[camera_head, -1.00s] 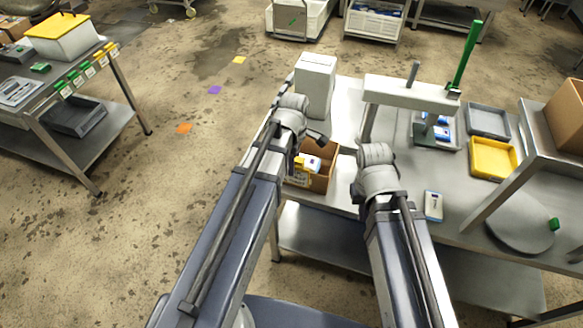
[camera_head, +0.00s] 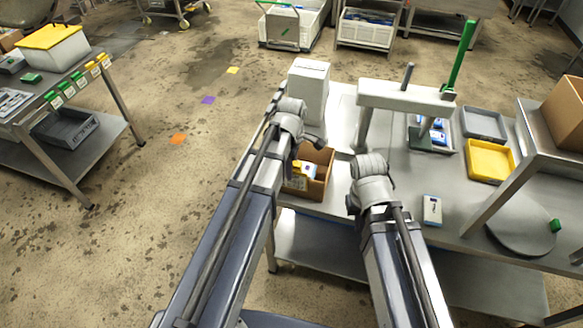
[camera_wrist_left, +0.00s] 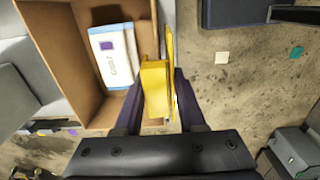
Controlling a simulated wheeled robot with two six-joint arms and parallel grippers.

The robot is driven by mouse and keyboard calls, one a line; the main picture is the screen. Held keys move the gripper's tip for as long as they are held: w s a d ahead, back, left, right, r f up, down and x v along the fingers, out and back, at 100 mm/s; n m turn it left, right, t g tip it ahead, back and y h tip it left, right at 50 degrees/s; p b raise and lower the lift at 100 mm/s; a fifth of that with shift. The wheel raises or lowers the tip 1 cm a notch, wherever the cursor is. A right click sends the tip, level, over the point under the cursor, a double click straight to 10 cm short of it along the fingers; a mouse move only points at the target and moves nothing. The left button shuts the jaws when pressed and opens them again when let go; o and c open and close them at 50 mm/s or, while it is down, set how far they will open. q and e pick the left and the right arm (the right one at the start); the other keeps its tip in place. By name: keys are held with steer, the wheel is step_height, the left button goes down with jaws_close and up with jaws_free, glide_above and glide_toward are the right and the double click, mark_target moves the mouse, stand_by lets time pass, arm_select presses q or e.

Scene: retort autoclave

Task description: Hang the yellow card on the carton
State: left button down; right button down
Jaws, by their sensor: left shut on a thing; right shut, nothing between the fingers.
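The open brown carton (camera_head: 322,175) stands at the table's left front edge with a white and blue pack (camera_wrist_left: 115,58) inside. My left gripper (camera_wrist_left: 158,102) is shut on the yellow card (camera_wrist_left: 156,82) at the carton's wall. In the head view, the yellow card (camera_head: 297,183) shows at the carton's near left side, partly hidden by my left arm. In the left wrist view, its yellow parts lie along the carton's rim; I cannot tell whether it straddles the wall. My right gripper (camera_head: 352,204) is largely hidden below its wrist, right of the carton and apart from it.
A white box (camera_head: 309,92) stands behind the carton. A press with a green lever (camera_head: 464,55), a grey tray (camera_head: 484,124) and a yellow tray (camera_head: 490,160) are further right. A white and blue pack (camera_head: 432,210) lies right of my right arm. Green and yellow cards hang on the left table.

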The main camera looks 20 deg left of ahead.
arm_select(q)
steer(key=shift+f+b, duration=1.6)
stand_by(0.6)
steer(key=shift+c, duration=2.1)
jaws_free()
steer(key=shift+r, duration=0.15)
step_height(320, 180, up, 8)
steer(key=p, duration=0.8)
steer(key=shift+f, duration=0.2)
